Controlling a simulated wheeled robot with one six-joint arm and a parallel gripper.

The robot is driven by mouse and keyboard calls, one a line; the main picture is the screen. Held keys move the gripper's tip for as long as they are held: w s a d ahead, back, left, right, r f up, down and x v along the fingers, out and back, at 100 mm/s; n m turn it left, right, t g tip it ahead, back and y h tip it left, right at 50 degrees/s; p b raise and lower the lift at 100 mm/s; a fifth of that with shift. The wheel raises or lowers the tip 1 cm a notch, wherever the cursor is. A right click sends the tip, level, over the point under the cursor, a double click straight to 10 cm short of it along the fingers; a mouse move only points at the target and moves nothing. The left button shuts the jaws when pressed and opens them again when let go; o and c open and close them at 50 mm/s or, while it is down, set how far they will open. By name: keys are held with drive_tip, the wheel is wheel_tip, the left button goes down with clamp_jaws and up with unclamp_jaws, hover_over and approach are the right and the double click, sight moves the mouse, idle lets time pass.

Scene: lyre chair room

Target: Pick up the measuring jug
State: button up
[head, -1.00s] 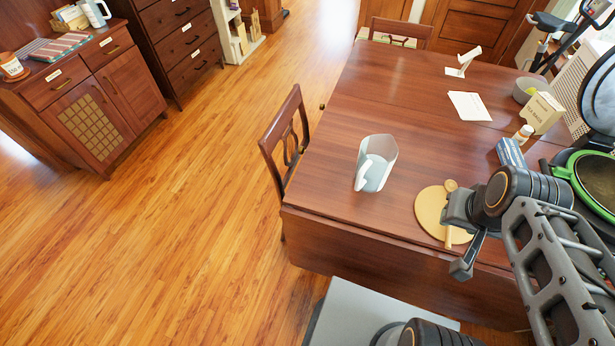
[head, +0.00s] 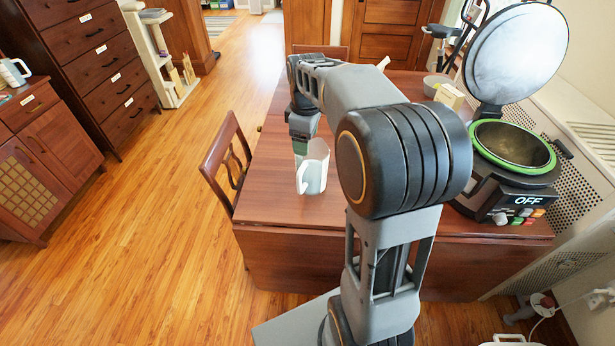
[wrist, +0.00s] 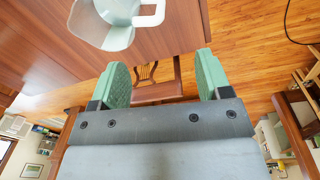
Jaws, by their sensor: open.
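The measuring jug (head: 316,172) is clear with a white handle and stands upright on the brown wooden table (head: 275,205). In the wrist view the jug (wrist: 98,32) is at the top left, its white handle pointing right and cut by the top edge. The jug lies outside the gap, ahead of the fingers.
A wooden chair (head: 227,160) stands at the table's left side. A cooker with its lid raised (head: 505,185) stands at the right, its display reading OFF. A grey bowl (head: 436,86) is at the back right. My arm hides much of the tabletop. Floor to the left is clear.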

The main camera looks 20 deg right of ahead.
drive_tip(key=w+d+f+n, duration=0.3)
drive_tip(key=w, duration=0.1)
approach(309, 174)
wheel_tip(309, 174, down, 6)
drive_tip(key=shift+f+g, duration=0.25)
drive_tip(key=shift+g, duration=0.15)
clamp_jaws()
idle(0.8)
drive_tip(key=shift+r, duration=0.1)
idle(0.6)
